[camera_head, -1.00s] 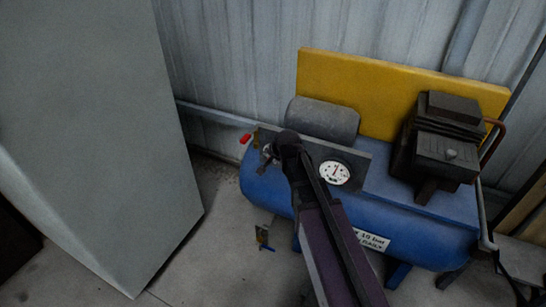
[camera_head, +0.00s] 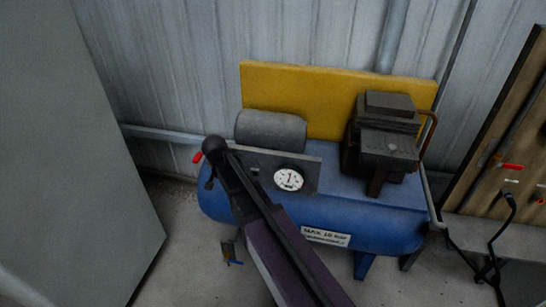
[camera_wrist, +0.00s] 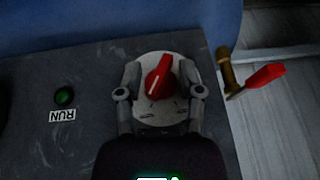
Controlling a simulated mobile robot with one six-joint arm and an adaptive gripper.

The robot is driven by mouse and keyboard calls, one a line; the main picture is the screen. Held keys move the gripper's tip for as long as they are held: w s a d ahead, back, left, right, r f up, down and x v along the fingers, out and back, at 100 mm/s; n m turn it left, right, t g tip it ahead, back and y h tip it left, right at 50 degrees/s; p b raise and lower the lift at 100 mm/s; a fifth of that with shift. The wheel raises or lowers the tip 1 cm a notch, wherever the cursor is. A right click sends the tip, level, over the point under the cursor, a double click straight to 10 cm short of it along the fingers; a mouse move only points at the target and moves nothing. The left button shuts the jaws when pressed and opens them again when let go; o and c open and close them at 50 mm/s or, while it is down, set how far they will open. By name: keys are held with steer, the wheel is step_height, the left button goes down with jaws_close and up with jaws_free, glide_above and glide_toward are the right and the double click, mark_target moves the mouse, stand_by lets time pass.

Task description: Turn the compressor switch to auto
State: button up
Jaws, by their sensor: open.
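The compressor switch (camera_wrist: 158,78) is a red knob with a white pointer line, on a round pale plate (camera_wrist: 152,112) on the dark panel (camera_wrist: 95,150). The line slants a little from straight up in the wrist view; the marks on the plate are too blurred to read. My gripper (camera_wrist: 161,74) is open, with one finger on each side of the knob. Contact with the knob cannot be told. In the head view the blue compressor (camera_head: 375,222) stands by the wall, and my arm hides the switch.
A red-handled valve (camera_wrist: 262,80) sits just right of the panel in the wrist view. A green lamp (camera_wrist: 65,97) with a RUN label (camera_wrist: 62,115) is on the left. The head view shows a gauge (camera_head: 288,179), a grey cabinet (camera_head: 65,170) and a wooden board (camera_head: 490,150).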

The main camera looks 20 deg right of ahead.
steer(key=h, duration=0.1)
steer(key=n+g+h, duration=0.1)
steer(key=h, duration=0.1)
steer(key=shift+w+a+f+g+b, duration=0.1)
steer(key=shift+w+a+g+b, duration=0.1)
steer(key=shift+g+b, duration=0.15)
steer(key=g+h+b, duration=0.1)
steer(key=h, duration=0.1)
steer(key=shift+n+g+h+b, duration=0.25)
steer(key=shift+n+h+b, duration=0.05)
steer(key=shift+h+b, duration=0.1)
steer(key=shift+s+a+r+p, duration=0.1)
steer(key=shift+a+r+p, duration=0.05)
steer(key=shift+r+p, duration=0.3)
steer(key=p+v, duration=1.1)
steer(key=v, duration=0.2)
steer(key=s+d+r+n+y+p, duration=0.1)
steer(key=s+d+r+y+p, duration=0.1)
steer(key=s+d, duration=0.4)
steer(key=s+d+r+n+y+p, duration=0.2)
steer(key=s+d+r+p, duration=0.2)
steer(key=s+d+p, duration=0.2)
steer(key=s+d+r+n+g+y+p, duration=0.1)
steer(key=s+d+r+y+p, duration=0.1)
steer(key=s+d, duration=0.5)
steer(key=shift+s+d+r+y+p, duration=0.2)
steer(key=shift+d+r+y+p, duration=0.35)
steer(key=shift+p, duration=0.55)
steer(key=shift+d, duration=0.15)
